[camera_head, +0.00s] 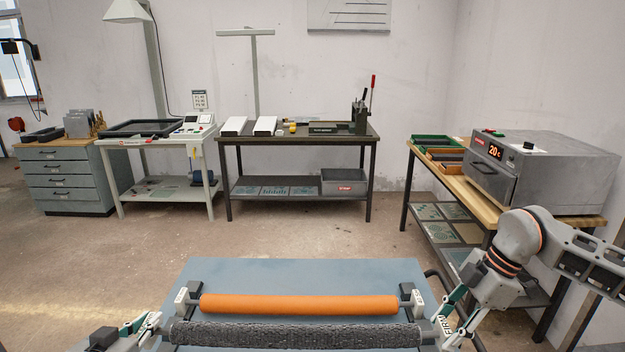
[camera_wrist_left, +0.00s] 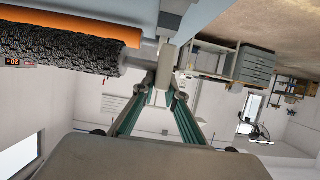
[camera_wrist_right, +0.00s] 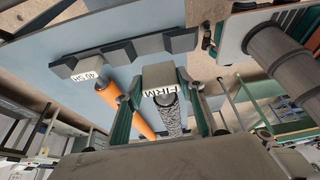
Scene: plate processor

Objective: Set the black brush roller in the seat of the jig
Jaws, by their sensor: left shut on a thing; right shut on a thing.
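The black brush roller (camera_head: 296,335) lies level across the near part of the blue-grey top, in front of the orange roller (camera_head: 298,304). My left gripper (camera_head: 150,325) is shut on its left end block (camera_wrist_left: 166,62). My right gripper (camera_head: 442,325) is shut on its right end block, marked FIRM (camera_wrist_right: 160,78). The jig's dark notched rail (camera_wrist_right: 122,54) shows in the right wrist view. The orange roller's end, marked 40 SH, sits at this rail. The brush roller's end block is beside the rail's notches; I cannot tell whether it touches them.
The blue-grey top (camera_head: 300,270) is bare behind the orange roller. A wooden table with an oven (camera_head: 545,170) stands at the right. A dark bench (camera_head: 300,140) and a light bench (camera_head: 155,140) stand along the back wall, with open floor before them.

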